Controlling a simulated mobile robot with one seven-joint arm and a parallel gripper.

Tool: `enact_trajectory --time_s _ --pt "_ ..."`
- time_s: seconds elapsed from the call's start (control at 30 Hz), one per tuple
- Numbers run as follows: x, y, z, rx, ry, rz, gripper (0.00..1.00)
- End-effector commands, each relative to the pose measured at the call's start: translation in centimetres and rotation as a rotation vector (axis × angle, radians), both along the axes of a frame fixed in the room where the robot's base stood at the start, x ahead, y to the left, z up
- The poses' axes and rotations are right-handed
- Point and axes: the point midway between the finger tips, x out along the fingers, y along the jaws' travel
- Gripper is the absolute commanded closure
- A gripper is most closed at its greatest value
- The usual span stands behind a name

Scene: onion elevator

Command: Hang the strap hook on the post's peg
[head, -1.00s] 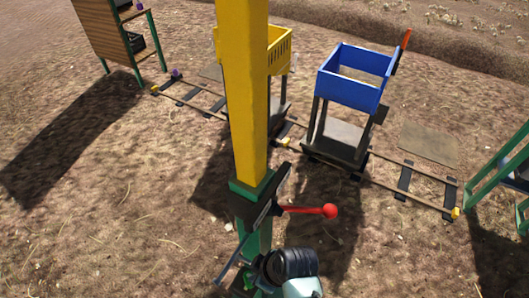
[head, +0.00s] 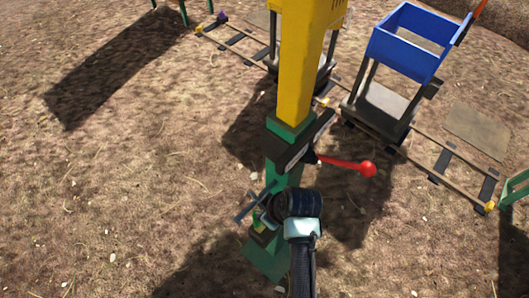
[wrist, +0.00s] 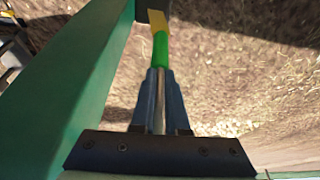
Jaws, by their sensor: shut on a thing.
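The upright post (head: 283,178) is green below and yellow above, in the middle of the head view. In the wrist view its green side (wrist: 75,90) runs along the left. My gripper (wrist: 160,75) has its two blue-grey fingers closed around a metal rod (wrist: 159,105). Beyond the fingertips a green section (wrist: 160,50) with a yellow tip (wrist: 159,20) points away, its end at a dark block. I cannot tell for sure whether this is the strap hook. In the head view my gripper is largely hidden by my wrist, close to the post. I cannot make out the peg clearly.
A red-knobbed lever (head: 367,169) sticks out right from a black bracket (head: 293,150) on the post, just above my wrist. A blue cart (head: 405,48) stands on rails behind. Open dirt lies left of the post.

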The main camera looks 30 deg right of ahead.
Motion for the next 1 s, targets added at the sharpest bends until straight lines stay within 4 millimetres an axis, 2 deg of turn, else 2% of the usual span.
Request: enact_trajectory --time_s 0.47,0.5,0.67,1.0 --pt "0.07 0.0 -0.5 0.0 -0.002 0.001 1.0" --pt "0.07 0.0 -0.5 0.0 -0.002 0.001 0.82" --pt "0.05 0.0 -0.52 0.0 -0.002 0.001 0.54" --pt "-0.05 -0.05 -0.43 -0.001 0.0 0.0 0.53"
